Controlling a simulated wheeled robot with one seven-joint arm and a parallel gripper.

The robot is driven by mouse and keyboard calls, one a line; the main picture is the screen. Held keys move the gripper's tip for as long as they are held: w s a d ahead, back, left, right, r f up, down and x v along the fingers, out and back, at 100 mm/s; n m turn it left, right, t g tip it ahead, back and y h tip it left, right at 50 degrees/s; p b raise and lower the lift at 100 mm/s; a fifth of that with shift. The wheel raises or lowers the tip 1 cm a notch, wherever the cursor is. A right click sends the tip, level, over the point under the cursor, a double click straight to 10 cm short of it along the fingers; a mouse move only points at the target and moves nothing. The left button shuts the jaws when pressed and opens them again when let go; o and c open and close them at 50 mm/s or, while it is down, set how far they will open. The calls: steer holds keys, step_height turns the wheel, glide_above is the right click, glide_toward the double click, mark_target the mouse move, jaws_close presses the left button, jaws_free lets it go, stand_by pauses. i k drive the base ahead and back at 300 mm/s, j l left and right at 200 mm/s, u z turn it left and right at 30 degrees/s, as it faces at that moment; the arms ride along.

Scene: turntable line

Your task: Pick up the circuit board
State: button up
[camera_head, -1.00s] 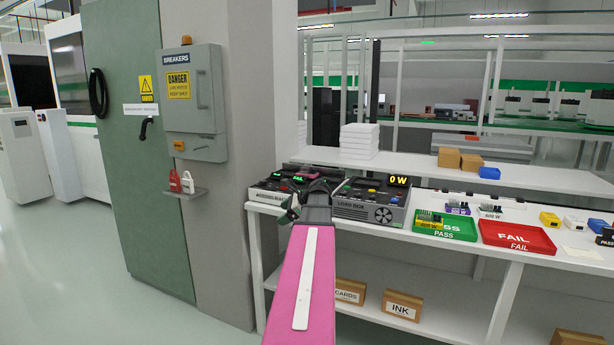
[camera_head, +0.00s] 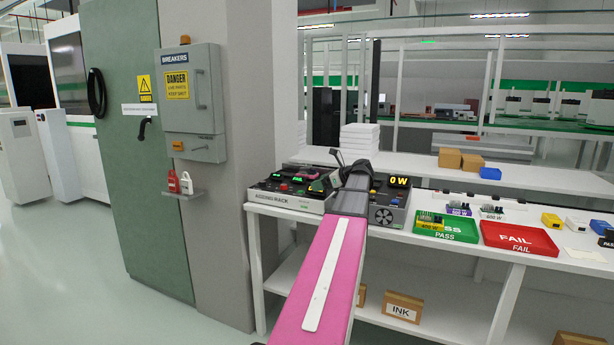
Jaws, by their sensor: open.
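My gripper (camera_head: 328,172) is at the end of my pink arm, open, over the bench between the aging rack (camera_head: 283,201) and the load box (camera_head: 398,214). Its fingers are small and partly blocked by my wrist. Several small units with green, board-like parts are to the right: a yellow one (camera_head: 430,225) in the green PASS tray (camera_head: 462,236), a purple one (camera_head: 458,210) and a white one (camera_head: 491,212) behind the trays. They stand apart from my gripper. I cannot tell which is the circuit board, or whether one sits in the aging rack behind my fingers.
The load box display reads 0 W. A red FAIL tray (camera_head: 518,237) is right of the PASS tray. Cardboard boxes (camera_head: 461,159), a blue box (camera_head: 489,174) and a white stack (camera_head: 360,140) sit on the rear shelf. A breaker box (camera_head: 190,103) is on the left pillar.

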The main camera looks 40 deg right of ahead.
mark_target(304, 171)
steer(key=i+l, duration=0.2)
steer(key=l, duration=0.15)
steer(key=i+l, duration=0.45)
steer(key=l, duration=0.25)
